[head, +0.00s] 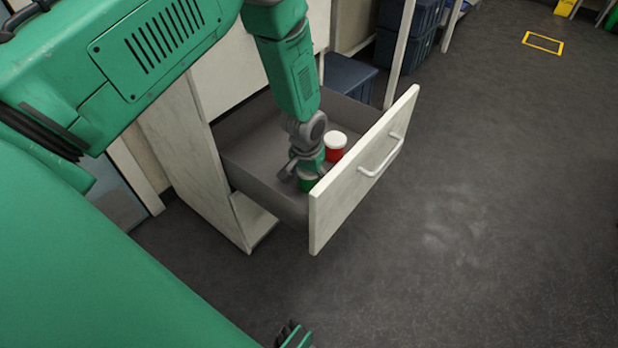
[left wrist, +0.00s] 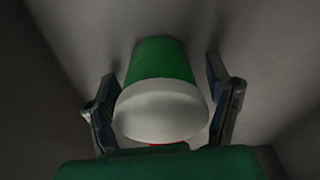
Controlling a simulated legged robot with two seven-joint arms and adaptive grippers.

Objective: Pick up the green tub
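The green tub (head: 308,185) stands in the open drawer, close behind its front panel, partly hidden by my left gripper (head: 304,170). In the left wrist view the green tub (left wrist: 162,60) shows its green side and white lid. The fingers of my left gripper (left wrist: 163,105) are spread, one on each side of the tub. Narrow gaps show beside it, and I see no clear grip.
A red tub with a white lid (head: 335,146) stands in the drawer just right of my left gripper. The drawer's pale front panel (head: 355,185) with its handle (head: 381,157) is close by. Blue bins (head: 349,76) stand behind.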

